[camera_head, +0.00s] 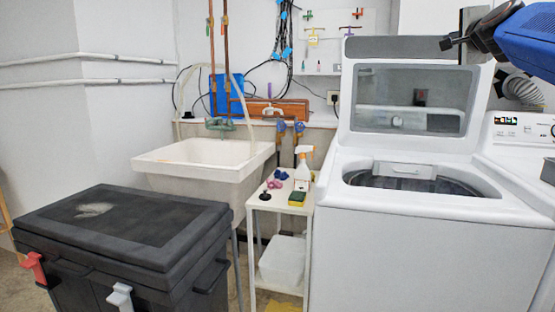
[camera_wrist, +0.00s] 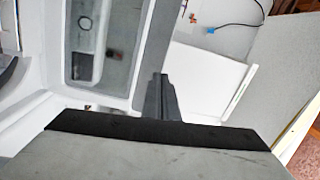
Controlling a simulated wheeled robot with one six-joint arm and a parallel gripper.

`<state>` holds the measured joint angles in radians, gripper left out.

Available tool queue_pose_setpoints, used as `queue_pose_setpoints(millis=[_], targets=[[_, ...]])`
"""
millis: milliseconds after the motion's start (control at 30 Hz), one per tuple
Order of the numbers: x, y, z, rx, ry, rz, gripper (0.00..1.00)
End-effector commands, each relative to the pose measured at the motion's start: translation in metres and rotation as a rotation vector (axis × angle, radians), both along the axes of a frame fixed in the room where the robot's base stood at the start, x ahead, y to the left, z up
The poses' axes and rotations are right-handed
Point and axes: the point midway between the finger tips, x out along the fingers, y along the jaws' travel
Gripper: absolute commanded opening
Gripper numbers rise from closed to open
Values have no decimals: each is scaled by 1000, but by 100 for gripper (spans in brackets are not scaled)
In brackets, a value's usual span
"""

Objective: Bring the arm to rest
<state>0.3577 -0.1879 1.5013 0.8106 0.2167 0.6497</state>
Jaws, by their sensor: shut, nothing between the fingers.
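My gripper (camera_head: 446,42) is at the upper right in the head view, at the end of my blue arm, in front of the top of the raised washer lid (camera_head: 481,120). It is shut and holds nothing. Its tip points left. In the wrist view the narrow grey fingers of my gripper (camera_wrist: 160,100) are together, above a wide black bar and grey surface at the bottom. A window-like panel (camera_wrist: 105,35) fills the upper left there. I cannot tell how far the gripper is from the lid.
The white top-loading washer (camera_head: 420,240) stands open at the right. A white control panel (camera_head: 515,128) is beside it. A small white cart (camera_head: 284,207) with a spray bottle (camera_head: 303,165) stands left of it. A white sink (camera_head: 205,160) and black chest (camera_head: 130,230) are further left.

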Motion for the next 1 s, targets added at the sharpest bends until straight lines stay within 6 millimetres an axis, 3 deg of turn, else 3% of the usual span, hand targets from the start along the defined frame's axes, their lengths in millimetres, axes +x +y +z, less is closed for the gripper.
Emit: queue_pose_setpoints(millis=[233,367,700,1000], targets=[[-18,42,-57,-120,139,69,0],[-36,73,-103,-216,244,128,0],[-127,153,-273,-553,586,354,0],[-233,190,-420,-842,848,578,0]])
